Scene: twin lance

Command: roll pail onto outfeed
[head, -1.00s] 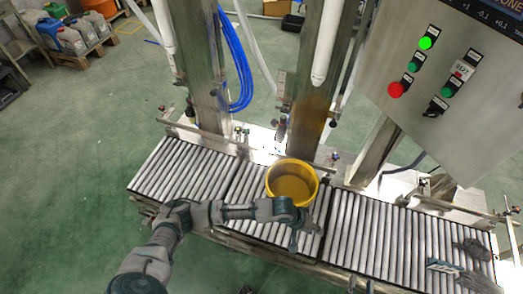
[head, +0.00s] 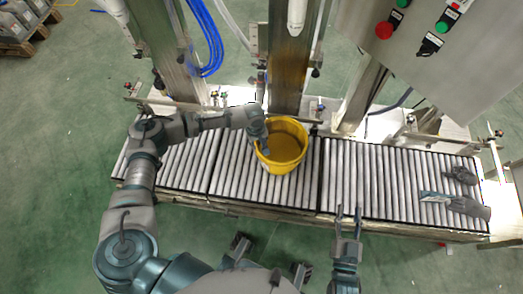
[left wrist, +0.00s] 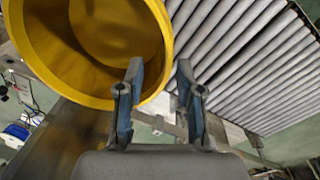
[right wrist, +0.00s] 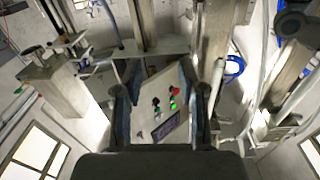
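The yellow pail (head: 290,167) stands upright on the middle roller section (head: 235,175) of the conveyor, below the steel column. My left gripper (head: 262,138) is at the pail's left side, close to its rim; whether it touches is unclear. In the left wrist view its fingers (left wrist: 160,85) are apart, and the pail (left wrist: 85,100) fills the upper left, with its rim behind one finger. My right gripper (head: 348,212) is open and empty at the conveyor's front edge; its parted fingers (right wrist: 162,105) also show in the right wrist view. The right roller section (head: 375,185) adjoins the middle one.
Dark grey gloves (head: 465,206) lie at the conveyor's right end, clear of the pail. Rollers between them and the pail are bare. A control panel (head: 440,60) overhangs at the upper right. A rail and column (head: 290,60) stand behind the pail.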

